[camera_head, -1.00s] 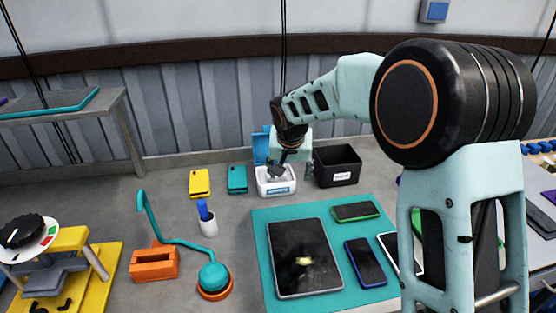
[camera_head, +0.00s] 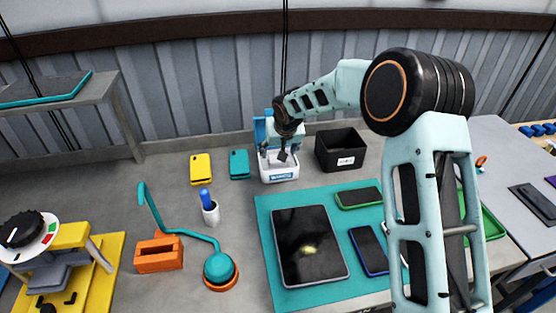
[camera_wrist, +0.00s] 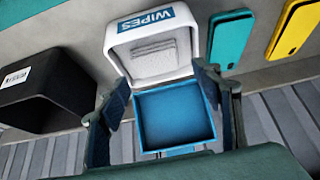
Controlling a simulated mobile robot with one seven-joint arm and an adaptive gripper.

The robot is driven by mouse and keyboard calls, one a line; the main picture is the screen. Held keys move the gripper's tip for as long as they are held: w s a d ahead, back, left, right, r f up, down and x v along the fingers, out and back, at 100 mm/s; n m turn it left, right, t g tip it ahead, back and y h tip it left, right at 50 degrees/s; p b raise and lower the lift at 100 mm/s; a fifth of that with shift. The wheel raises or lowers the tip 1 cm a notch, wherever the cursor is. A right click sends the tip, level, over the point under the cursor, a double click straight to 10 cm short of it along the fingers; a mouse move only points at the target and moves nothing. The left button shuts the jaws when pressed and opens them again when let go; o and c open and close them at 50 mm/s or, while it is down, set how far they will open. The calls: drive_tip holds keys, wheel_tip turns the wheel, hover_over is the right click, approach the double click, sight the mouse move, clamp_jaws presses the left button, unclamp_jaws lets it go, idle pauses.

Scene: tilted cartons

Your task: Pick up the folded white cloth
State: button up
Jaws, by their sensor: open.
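The folded white cloth (camera_wrist: 155,50) lies inside an open white wipes box (camera_wrist: 187,28), with its flat folds showing in the wrist view. In the head view the wipes box (camera_head: 280,176) stands at the back of the bench, and my gripper hides most of its inside. The box's blue lid (camera_wrist: 175,117) is swung open; it also shows in the head view (camera_head: 262,131). My gripper (camera_wrist: 160,92) is open and empty, with its fingers on either side of the lid in the wrist view. In the head view my gripper (camera_head: 280,157) is over the box.
A black bin (camera_head: 340,152) stands close to the right of the box. A teal phone (camera_head: 239,164) and a yellow phone (camera_head: 201,168) lie to its left. A teal mat (camera_head: 265,235) with a tablet (camera_head: 309,247) and phones is in front.

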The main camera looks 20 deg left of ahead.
drive_tip(key=shift+p+x, duration=0.75)
drive_tip(key=shift+x, duration=1.8)
drive_tip(key=shift+d, duration=0.15)
drive_tip(key=c, duration=0.8)
drive_tip(key=shift+r, duration=0.6)
drive_tip(key=s+d+r+b, duration=0.3)
drive_tip(key=s+d+r, duration=0.4)
drive_tip(key=s+r, duration=0.4)
drive_tip(key=shift+s+d+r+b, duration=0.15)
drive_tip(key=shift+s+r+b, duration=0.25)
drive_tip(key=shift+s, duration=0.1)
